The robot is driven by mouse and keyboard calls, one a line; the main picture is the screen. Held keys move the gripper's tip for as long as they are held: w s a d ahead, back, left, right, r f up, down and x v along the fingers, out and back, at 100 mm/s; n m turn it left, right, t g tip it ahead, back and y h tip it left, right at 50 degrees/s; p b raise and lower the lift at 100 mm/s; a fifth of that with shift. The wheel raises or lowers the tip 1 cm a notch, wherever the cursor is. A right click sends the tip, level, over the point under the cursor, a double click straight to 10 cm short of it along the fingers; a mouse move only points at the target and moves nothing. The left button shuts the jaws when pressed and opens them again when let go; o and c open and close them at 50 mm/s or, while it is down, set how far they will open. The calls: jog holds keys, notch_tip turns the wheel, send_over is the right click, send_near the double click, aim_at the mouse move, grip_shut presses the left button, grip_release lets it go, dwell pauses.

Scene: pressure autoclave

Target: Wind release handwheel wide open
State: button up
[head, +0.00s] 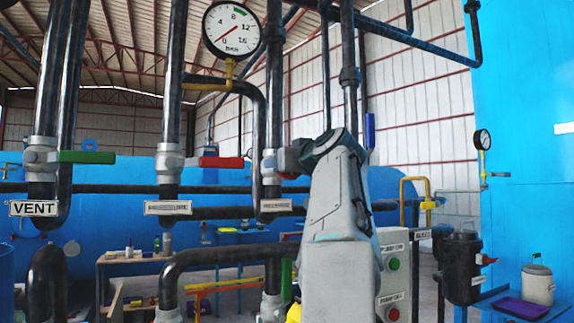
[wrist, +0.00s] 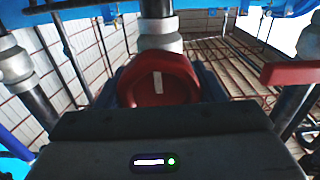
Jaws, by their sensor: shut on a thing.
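The red handwheel (wrist: 150,92) fills the middle of the wrist view, below a pale pipe fitting. A white mark on its face stands nearly upright in the picture. My gripper (wrist: 165,84) is shut on the handwheel, with dark finger parts at its left and right sides. In the head view my gripper (head: 296,155) is beside a grey valve body on a dark vertical pipe. My arm hides most of the handwheel there. How far the wheel is turned cannot be told.
A red lever (head: 222,162) and a green lever (head: 87,157) sit on valves to the left, the latter above a VENT plate (head: 33,208). A button box (head: 392,275) stands beside my arm. Pipes crowd the area.

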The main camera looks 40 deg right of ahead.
jog(key=o, duration=1)
jog(key=b+v, duration=0.1)
jog(key=v, duration=1.2)
jog(key=shift+s+a+b, duration=0.2)
jog(key=shift+s+b, duration=0.15)
jog(key=shift+w, duration=0.1)
jog(key=w+a+f+g+y+p, duration=0.2)
jog(key=w+a+f+g+p, duration=0.25)
jog(key=a+f, duration=0.4)
jog(key=w+a+f+g+y+p, duration=0.3)
jog(key=a+f+p, duration=0.25)
jog(key=f, duration=0.65)
jog(key=s+a+f+g+p, duration=0.2)
jog(key=s+a+f, duration=0.2)
jog(key=s+f, duration=0.1)
jog(key=s+a+f+n+g+p, duration=0.1)
jog(key=s+a+f+g+p, duration=0.1)
jog(key=f, duration=0.6)
jog(key=s+a+f+n+g+h+p, duration=0.1)
jog(key=s+a+f+g+p, duration=0.2)
jog(key=s+a+f, duration=0.3)
jog(key=shift+s+a+f, duration=0.4)
jog(key=shift+s+a, duration=0.2)
jog(key=shift+s, duration=0.25)
